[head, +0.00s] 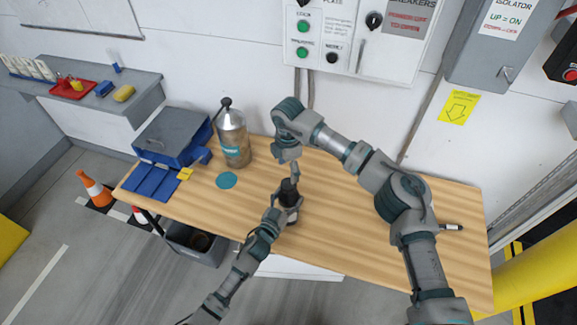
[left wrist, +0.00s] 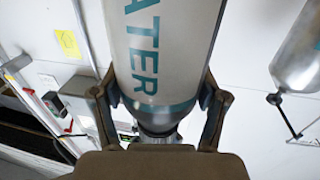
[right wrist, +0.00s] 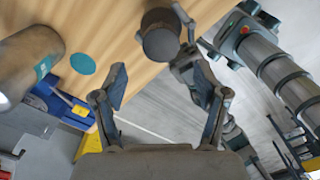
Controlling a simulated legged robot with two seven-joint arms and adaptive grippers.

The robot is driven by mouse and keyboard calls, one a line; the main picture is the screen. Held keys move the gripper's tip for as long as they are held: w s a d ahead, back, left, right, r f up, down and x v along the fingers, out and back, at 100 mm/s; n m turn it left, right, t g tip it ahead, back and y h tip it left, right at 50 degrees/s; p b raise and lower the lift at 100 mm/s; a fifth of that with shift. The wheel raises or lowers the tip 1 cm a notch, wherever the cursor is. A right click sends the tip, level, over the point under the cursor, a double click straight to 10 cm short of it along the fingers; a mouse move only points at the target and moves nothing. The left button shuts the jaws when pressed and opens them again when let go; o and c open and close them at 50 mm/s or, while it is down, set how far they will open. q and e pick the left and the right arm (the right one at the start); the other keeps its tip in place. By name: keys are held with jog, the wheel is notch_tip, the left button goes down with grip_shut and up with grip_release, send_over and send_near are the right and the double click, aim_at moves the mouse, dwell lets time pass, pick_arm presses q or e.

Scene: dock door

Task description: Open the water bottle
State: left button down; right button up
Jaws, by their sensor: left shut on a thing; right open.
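The water bottle (left wrist: 165,45) is pale with teal lettering and a teal band in the left wrist view. My left gripper (left wrist: 160,95) is shut on it, one finger on each side. In the head view its dark cap (head: 289,186) points up over my left gripper (head: 289,206), which hides much of the body. My right gripper (head: 291,166) is just above the cap there. In the right wrist view my right gripper (right wrist: 162,88) is open and empty, and the dark round cap (right wrist: 162,45) is beyond its fingertips, apart from them. I cannot tell whether the bottle touches the table.
A tan and silver flask (head: 234,145) stands on the wooden table (head: 335,235) at left, near a teal disc (head: 226,180) and a blue and grey box (head: 172,140). A marker (head: 452,227) lies at right. The table's right part is mostly clear.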

aim_at(289, 183)
notch_tip(289, 183, down, 8)
jog(key=shift+r, duration=0.2)
